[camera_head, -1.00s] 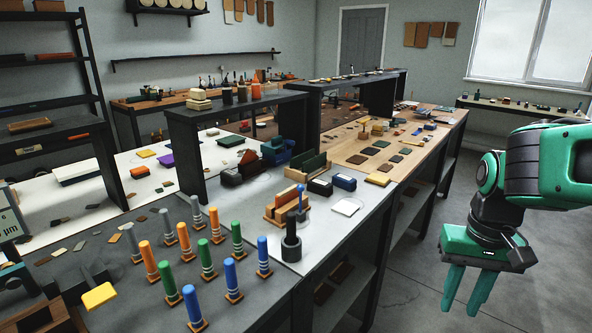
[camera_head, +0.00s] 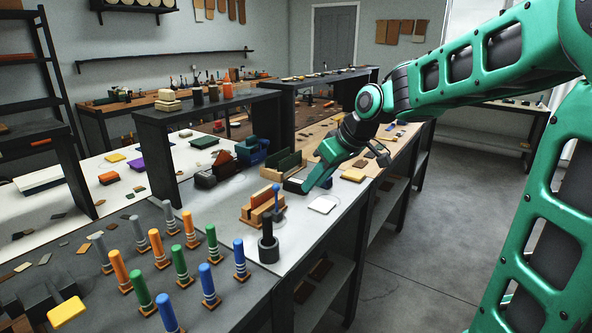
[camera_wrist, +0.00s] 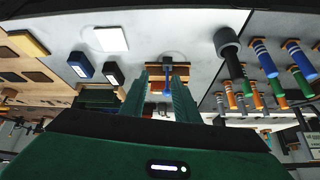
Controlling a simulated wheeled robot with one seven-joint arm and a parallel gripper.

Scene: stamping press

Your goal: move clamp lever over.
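A blue lever (camera_head: 276,198) with a rounded top stands upright at the wooden clamp-like block (camera_head: 253,211) on the pale part of the bench. In the wrist view the blue lever (camera_wrist: 167,78) shows in the gap between my fingers, beyond their tips, with the tan block (camera_wrist: 158,72) behind it. My gripper (camera_head: 312,183) hangs above the bench, to the right of the lever and apart from it. In the wrist view my gripper (camera_wrist: 160,80) is open, its two green fingers parallel with nothing held. The lever's lower end is hard to make out.
A dark upright cylinder (camera_head: 268,245) stands close in front of the lever. Several coloured pegs (camera_head: 180,262) stand to the left. A white square (camera_head: 323,204) lies flat to the right, and dark-topped blocks (camera_head: 293,186) sit behind. A black shelf (camera_head: 205,108) rises at the back.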

